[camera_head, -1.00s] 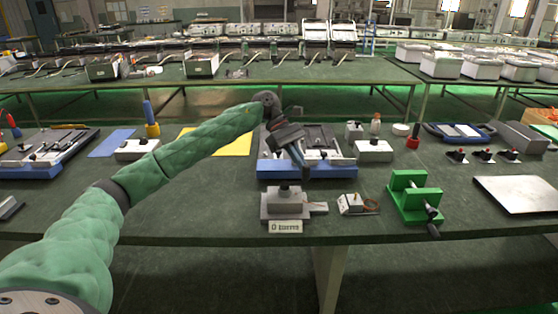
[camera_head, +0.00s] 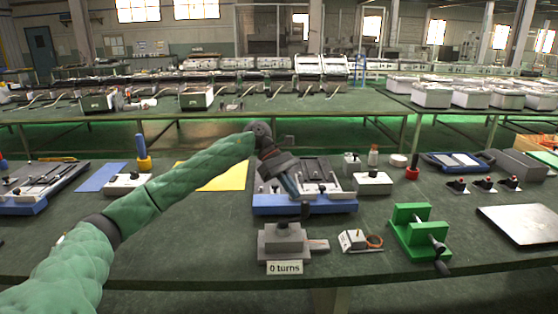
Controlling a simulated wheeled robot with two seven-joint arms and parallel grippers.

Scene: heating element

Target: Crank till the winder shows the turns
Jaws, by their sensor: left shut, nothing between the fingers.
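A grey block-shaped device (camera_head: 283,242) with a dark knob on top stands near the table's front edge. A small sign in front of it (camera_head: 285,268) reads "0 turns". A green frame with a dark crank handle (camera_head: 412,228) stands to its right. My left gripper (camera_head: 304,206) reaches in from the left and points down, shut and empty. In the picture its tips are just above and behind the grey device, in front of a blue-based tray; I cannot tell whether they touch anything. My right gripper is not in view.
The blue-based tray (camera_head: 265,204) lies behind the grey device. A small white block with a copper-coloured ring (camera_head: 354,241) sits between the grey device and the green frame. A metal plate (camera_head: 518,224) lies at the right.

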